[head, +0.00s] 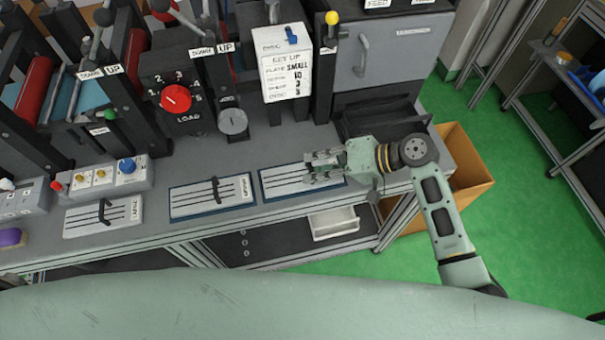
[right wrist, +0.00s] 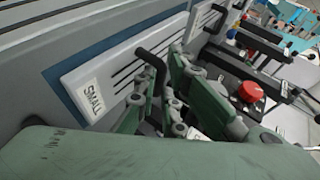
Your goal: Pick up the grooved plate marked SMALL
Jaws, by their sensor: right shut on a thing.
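The white grooved plate marked SMALL (right wrist: 100,85) shows in the right wrist view, with its label near its end, dark grooves and a bent black handle (right wrist: 152,62). In the head view this plate (head: 285,181) is the rightmost of three in a row at the bench's front edge, over a blue pad. My right gripper (head: 312,168) is over its right part and hides the handle there. In the right wrist view my right gripper (right wrist: 160,88) is shut on the handle. I cannot tell whether the plate is clear of the pad. My left gripper is not in view.
A middle grooved plate (head: 208,198) and a left one (head: 103,216) lie along the bench (head: 240,160). A cardboard box (head: 465,165) is to the right. Green floor lies beyond.

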